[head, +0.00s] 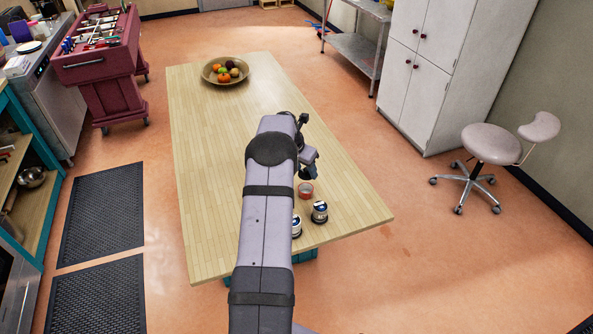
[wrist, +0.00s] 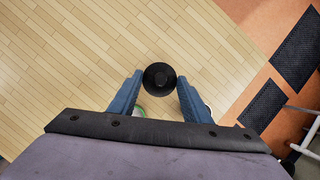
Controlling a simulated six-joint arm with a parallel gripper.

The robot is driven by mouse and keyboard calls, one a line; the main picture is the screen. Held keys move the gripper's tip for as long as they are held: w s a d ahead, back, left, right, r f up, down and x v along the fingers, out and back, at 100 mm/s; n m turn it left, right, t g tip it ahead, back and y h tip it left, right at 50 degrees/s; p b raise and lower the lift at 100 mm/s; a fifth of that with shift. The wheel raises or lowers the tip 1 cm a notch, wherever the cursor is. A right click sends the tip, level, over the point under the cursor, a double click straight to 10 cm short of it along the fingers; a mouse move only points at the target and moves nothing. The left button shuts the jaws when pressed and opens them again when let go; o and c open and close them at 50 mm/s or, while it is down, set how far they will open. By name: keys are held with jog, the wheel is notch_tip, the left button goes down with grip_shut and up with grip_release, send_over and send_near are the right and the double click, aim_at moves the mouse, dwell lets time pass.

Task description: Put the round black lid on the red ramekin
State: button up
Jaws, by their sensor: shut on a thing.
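My gripper (wrist: 160,75) is shut on the round black lid (wrist: 161,80), which sits between the fingertips in the wrist view. In the head view my gripper (head: 308,168) is above the table, just behind the red ramekin (head: 305,190); the lid cannot be made out clearly there. The ramekin is small and stands on the table close to my gripper, partly hidden by my arm. I cannot make it out in the wrist view.
Two dark-and-white jars (head: 320,212) (head: 296,227) stand near the front of the wooden table (head: 215,180), one partly behind my arm. A fruit bowl (head: 225,80) is at the far end. The left and middle of the table are clear.

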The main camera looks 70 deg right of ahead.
aim_at(303, 177)
jog(key=shift+f, duration=0.15)
jog(key=shift+f+b, duration=2.25)
jog(key=shift+f, duration=0.5)
jog(key=shift+p, duration=0.35)
jog(key=shift+f+b, duration=0.3)
jog(key=shift+f, duration=0.2)
jog(key=o, duration=0.8)
jog(key=shift+c, duration=0.2)
